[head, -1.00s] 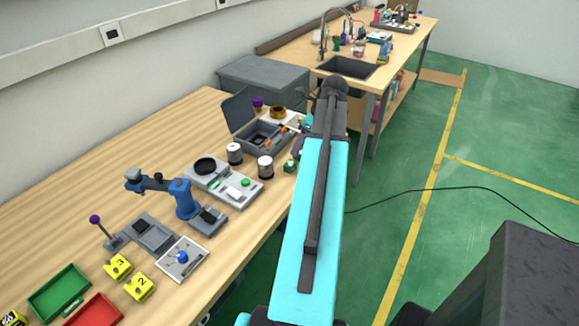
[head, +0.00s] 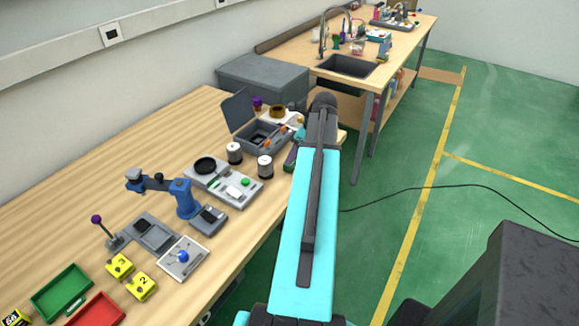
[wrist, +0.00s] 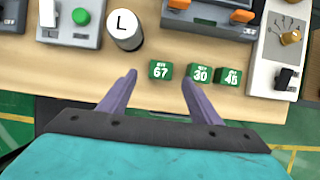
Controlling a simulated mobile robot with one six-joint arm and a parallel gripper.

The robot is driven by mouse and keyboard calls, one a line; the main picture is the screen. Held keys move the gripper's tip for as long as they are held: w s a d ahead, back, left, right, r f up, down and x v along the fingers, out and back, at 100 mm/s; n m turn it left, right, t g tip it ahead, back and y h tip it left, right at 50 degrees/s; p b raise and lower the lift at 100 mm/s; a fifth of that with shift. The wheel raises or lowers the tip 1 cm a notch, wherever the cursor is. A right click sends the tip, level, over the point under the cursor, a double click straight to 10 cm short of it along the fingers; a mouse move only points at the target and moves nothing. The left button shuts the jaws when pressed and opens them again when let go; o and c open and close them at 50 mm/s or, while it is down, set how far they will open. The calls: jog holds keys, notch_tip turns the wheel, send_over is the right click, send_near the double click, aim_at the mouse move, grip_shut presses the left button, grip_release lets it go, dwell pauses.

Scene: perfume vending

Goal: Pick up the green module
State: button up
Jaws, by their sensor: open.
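Three green modules stand in a row near the table's front edge in the wrist view: one marked 67 (wrist: 160,70), one marked 30 (wrist: 200,75) and one marked 45 (wrist: 228,77). My gripper (wrist: 158,82) is open, with its purple fingers apart. Module 67 shows between the fingertips and just beyond them, with nothing held. The right fingertip is close to module 30. In the head view my arm hides most of the gripper and the modules.
A white-lidded canister marked L (wrist: 124,28) stands behind and left of module 67. A grey tray with orange handles (wrist: 210,15) lies behind the modules. A pale panel with a brass knob (wrist: 290,38) is at right. The wooden table (head: 100,180) has clear room along the wall.

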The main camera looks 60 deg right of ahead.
jog(key=shift+w+f, duration=0.1)
jog(key=shift+f, duration=0.05)
jog(key=shift+p+x, duration=0.85)
jog(key=shift+x, duration=0.3)
jog(key=shift+p+x, duration=0.3)
jog(key=shift+x, duration=1)
jog(key=shift+d, duration=0.1)
jog(key=c, duration=1.1)
jog(key=shift+r, duration=0.2)
jog(key=shift+c, duration=0.2)
jog(key=shift+r+b, duration=0.85)
jog(key=shift+r, duration=0.65)
jog(key=s+d+b, duration=0.2)
jog(key=s, duration=0.5)
jog(key=s+d+r+b, duration=0.1)
jog(key=s+d+b, duration=0.1)
jog(key=s, duration=0.6)
jog(key=shift+s+d+r, duration=0.2)
jog(key=shift+d+r, duration=0.1)
